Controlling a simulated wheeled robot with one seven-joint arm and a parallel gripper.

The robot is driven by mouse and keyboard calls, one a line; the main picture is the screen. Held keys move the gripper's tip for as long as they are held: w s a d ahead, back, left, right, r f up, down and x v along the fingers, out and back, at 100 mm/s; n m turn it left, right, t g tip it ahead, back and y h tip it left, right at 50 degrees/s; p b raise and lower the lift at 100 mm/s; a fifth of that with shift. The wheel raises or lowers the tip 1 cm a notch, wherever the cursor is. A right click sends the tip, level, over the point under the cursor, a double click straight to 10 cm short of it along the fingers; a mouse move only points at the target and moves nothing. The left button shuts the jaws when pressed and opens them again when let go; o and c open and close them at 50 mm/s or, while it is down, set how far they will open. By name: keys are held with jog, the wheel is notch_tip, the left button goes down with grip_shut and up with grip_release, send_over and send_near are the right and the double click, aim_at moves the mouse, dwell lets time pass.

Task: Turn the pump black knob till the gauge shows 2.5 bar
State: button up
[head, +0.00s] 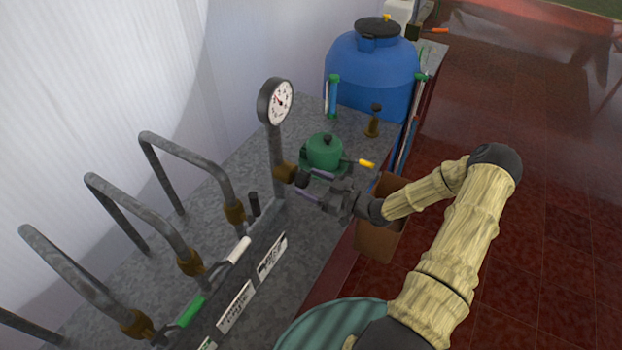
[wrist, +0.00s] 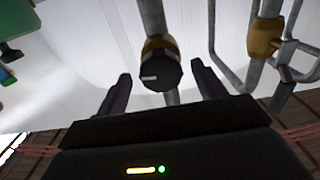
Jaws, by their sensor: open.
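The black knob (wrist: 160,74) with a white mark sits on a brass valve (wrist: 152,45) on a grey pipe; the mark lies nearly level in the wrist view. The valve also shows in the head view (head: 284,172), at the foot of the gauge pipe. My gripper (head: 311,184) is open in front of it. In the wrist view its two fingers stand apart on either side of the knob, with gaps visible. The round white gauge (head: 281,102) tops the pipe. Its needle points to the upper left; the figures are too small to read.
A green pot-shaped body (head: 324,151) with a yellow-tipped lever (head: 366,163) stands just behind my gripper. A blue tank (head: 372,70) and a small brass piece (head: 373,122) are farther back. Bent grey pipes (head: 110,190) with brass valves line the bench at left.

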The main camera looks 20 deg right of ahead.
jog(key=shift+w+a, duration=0.25)
jog(key=shift+w, duration=0.05)
jog(key=c, duration=1)
jog(key=shift+o, duration=0.2)
jog(key=shift+f+b, duration=0.15)
jog(key=shift+b, duration=0.25)
jog(key=shift+m+b, duration=0.3)
jog(key=shift+m, duration=0.1)
jog(key=shift+m+b, duration=0.45)
jog(key=shift+m, duration=0.35)
